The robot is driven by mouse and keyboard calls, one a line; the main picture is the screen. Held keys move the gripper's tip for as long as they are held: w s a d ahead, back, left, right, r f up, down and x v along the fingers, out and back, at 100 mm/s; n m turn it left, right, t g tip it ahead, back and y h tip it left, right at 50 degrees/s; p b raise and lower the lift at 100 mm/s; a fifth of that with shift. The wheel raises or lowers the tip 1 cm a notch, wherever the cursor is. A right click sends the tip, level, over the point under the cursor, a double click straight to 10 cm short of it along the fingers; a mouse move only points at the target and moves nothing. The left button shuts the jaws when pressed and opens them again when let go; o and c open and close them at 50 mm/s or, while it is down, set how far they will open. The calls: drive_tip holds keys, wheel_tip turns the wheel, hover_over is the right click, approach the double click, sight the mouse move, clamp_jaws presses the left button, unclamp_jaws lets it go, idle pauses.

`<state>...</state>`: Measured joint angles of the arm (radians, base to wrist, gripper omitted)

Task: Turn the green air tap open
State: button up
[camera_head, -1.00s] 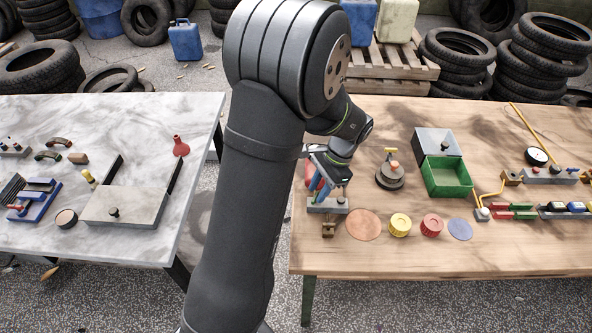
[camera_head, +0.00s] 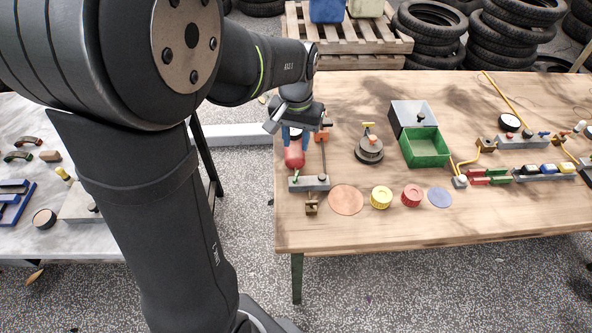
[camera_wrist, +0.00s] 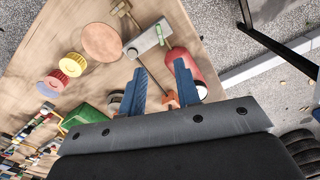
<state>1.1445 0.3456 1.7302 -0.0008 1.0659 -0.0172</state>
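The green air tap (camera_wrist: 158,29) is a small green lever on a grey block in the wrist view. In the head view the grey block (camera_head: 309,184) sits near the workbench's left front corner, with a small green part (camera_head: 297,176) on its left. My gripper (camera_wrist: 159,68) is open, its two blue fingers apart and nothing held between them. In the head view my gripper (camera_head: 294,134) hangs behind the block, over the far end of a red cylinder. In the wrist view the tap lies beyond the fingertips, clear of both.
The red cylinder (camera_head: 294,156) lies beside a thin rod and an orange tap (camera_head: 321,134). A brass fitting (camera_head: 311,205) is in front of the block. A round copper disc (camera_head: 346,199), yellow cap (camera_head: 381,197) and red cap (camera_head: 412,195) lie to the right.

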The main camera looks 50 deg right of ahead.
sight(296, 175)
wheel_tip(296, 175, down, 13)
drive_tip(key=shift+r, duration=0.2)
